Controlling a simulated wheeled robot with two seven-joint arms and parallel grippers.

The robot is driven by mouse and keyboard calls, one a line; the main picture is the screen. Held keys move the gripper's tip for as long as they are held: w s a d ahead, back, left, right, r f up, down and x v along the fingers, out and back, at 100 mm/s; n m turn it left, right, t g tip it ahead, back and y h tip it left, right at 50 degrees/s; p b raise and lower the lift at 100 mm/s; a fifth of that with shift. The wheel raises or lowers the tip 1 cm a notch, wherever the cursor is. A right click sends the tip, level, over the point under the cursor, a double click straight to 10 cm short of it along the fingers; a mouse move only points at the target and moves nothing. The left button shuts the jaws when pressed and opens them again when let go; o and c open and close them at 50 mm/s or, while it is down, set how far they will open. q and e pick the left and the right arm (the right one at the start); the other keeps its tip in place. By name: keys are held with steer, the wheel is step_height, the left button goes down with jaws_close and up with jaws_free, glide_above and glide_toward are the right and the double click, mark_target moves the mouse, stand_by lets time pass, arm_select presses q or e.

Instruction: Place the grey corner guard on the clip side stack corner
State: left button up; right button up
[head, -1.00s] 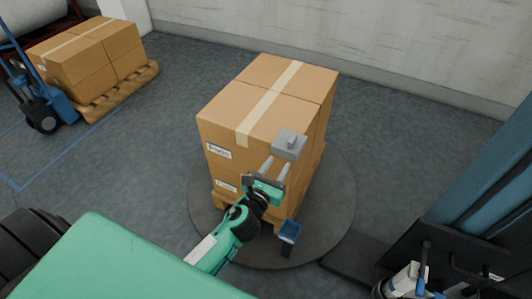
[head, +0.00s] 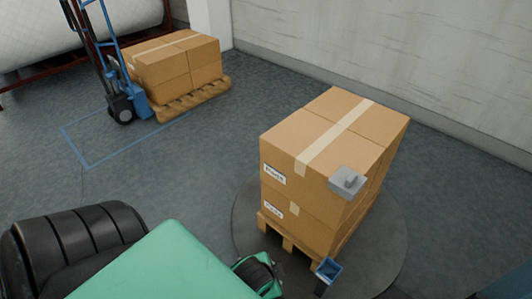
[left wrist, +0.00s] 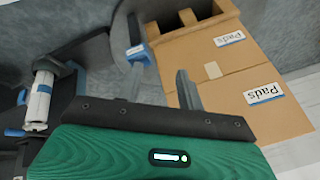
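The grey corner guard (head: 347,182) sits on the top of the carton stack (head: 312,185) at its near right corner in the head view, with a small raised knob on it. No gripper touches it there. A blue clip part (head: 327,270) stands low beside that corner and also shows in the left wrist view (left wrist: 138,53). My left gripper (left wrist: 160,78) is open and empty in the left wrist view, its fingers apart in front of the lower stack. In the head view only part of the green left arm shows; its fingers are hidden or out of frame. My right gripper is in neither view.
The stack stands on a wooden pallet (head: 287,240) on a round dark turntable (head: 383,262). A second loaded pallet (head: 195,98) and a blue hand truck (head: 130,98) stand at the back left. A concrete wall (head: 400,60) closes the back. Floor between the stacks is clear.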

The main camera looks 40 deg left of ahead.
arm_select(q)
steer(key=s+n, duration=0.1)
steer(key=s+d+n+g+h, duration=0.1)
steer(key=s, duration=0.1)
steer(key=s+n+g, duration=0.1)
steer(key=s+n, duration=0.1)
steer(key=shift+s+d+f, duration=0.1)
steer(key=shift+d+f, duration=0.25)
steer(key=shift+d, duration=0.05)
